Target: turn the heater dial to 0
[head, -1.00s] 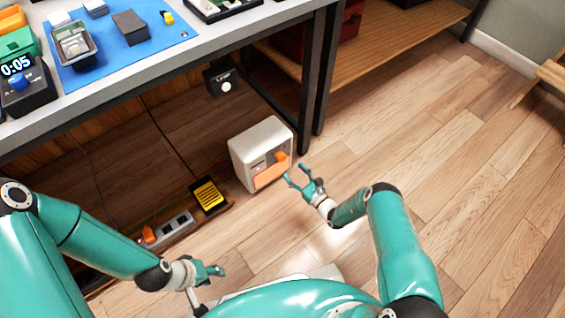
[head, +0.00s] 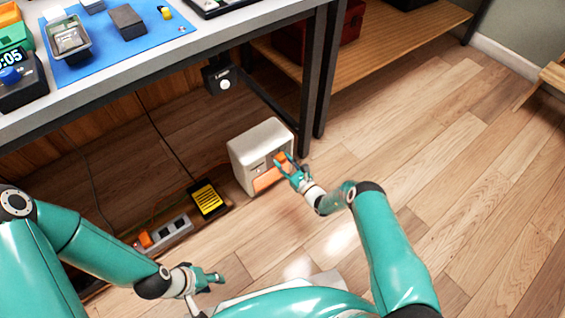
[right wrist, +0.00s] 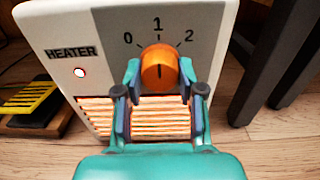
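The heater (head: 240,155) is a cream box on the floor under the workbench. In the right wrist view, its front (right wrist: 85,25) shows the word HEATER, a lit red lamp (right wrist: 79,72), an orange grille and the numbers 0, 1 and 2. The orange round dial (right wrist: 159,62) has a dark upright mark, in line with the 1. My right gripper (head: 286,164) is at the heater's front. In the right wrist view its open fingers (right wrist: 160,76) stand on either side of the dial's lower part; contact cannot be told. My left gripper (head: 216,277) is low, away from the heater.
A power strip (head: 168,234) and a black and yellow item (head: 207,198) lie left of the heater. A dark table leg (head: 318,75) stands close behind its right side. The wooden floor (head: 450,150) to the right is clear.

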